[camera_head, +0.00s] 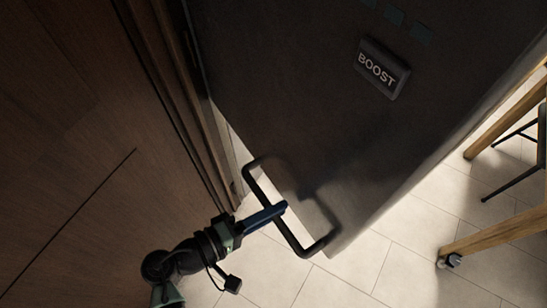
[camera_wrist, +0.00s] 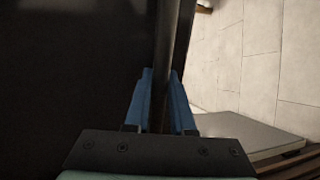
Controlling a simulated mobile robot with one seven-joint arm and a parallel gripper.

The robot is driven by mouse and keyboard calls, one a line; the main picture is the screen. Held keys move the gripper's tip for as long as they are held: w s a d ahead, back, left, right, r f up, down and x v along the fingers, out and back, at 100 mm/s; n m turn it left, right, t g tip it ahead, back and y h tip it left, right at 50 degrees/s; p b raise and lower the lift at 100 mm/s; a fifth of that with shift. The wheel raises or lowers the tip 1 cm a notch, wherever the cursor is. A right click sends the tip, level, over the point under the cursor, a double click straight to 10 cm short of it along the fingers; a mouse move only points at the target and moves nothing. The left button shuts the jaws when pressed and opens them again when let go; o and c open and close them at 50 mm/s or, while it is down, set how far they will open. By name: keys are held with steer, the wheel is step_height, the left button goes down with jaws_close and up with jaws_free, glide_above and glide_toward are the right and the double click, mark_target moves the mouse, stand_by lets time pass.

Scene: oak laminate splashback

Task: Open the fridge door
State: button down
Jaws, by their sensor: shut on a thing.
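The fridge door (camera_head: 300,110) is a dark panel across the head view, with a "BOOST" label (camera_head: 382,69) on it. Its black bar handle (camera_head: 293,240) stands out near the door's lower end. My gripper (camera_head: 281,208), with blue fingers, reaches from the lower left and is shut on the handle near its middle. In the wrist view the handle (camera_wrist: 172,45) runs between the two blue fingers of my gripper (camera_wrist: 160,75); the dark door (camera_wrist: 75,65) fills the left side. How far the door stands open I cannot tell.
A brown wood panel (camera_head: 80,140) stands close on the left. Pale tiled floor (camera_head: 390,260) lies below and right of the door. A wooden table leg on a caster (camera_head: 490,238) and a dark chair (camera_head: 520,150) stand at the right.

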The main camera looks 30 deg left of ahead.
steer(key=shift+s+a, duration=0.15)
steer(key=shift+a, duration=0.2)
steer(key=c, duration=0.8)
jaws_free()
steer(key=shift+s, duration=0.15)
steer(key=shift+d, duration=0.1)
steer(key=b+v, duration=0.1)
steer(key=v, duration=1.2)
